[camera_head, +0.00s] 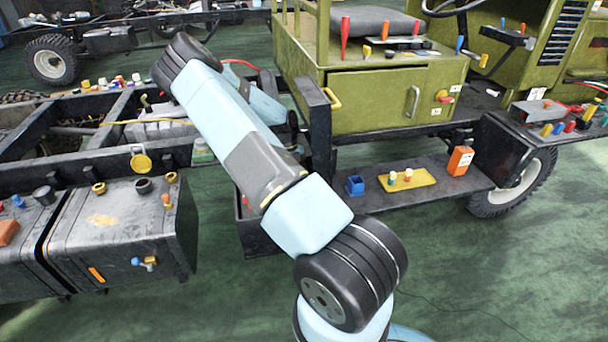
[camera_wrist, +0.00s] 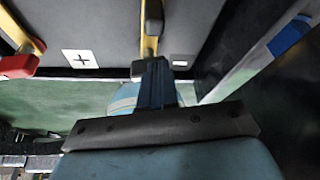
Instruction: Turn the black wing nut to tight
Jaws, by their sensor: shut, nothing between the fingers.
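A dark part (camera_wrist: 153,14), which may be the black wing nut, shows at the top of the wrist view on a yellow strip (camera_wrist: 150,46). The strip runs down a grey panel to my fingertips. My gripper (camera_wrist: 154,68) is shut and empty, with its dark fingers at or just in front of the strip's lower end. I cannot tell whether they touch anything. The nut's wings and how tight it sits cannot be made out. In the head view my arm hides the gripper and the work spot.
A red knob (camera_wrist: 18,65) on another yellow strip stands left of a plus label (camera_wrist: 80,58). A blue-marked rail (camera_wrist: 288,38) slants at right. In the head view, an olive cab (camera_head: 365,100) and a grey tank (camera_head: 120,232) flank my arm.

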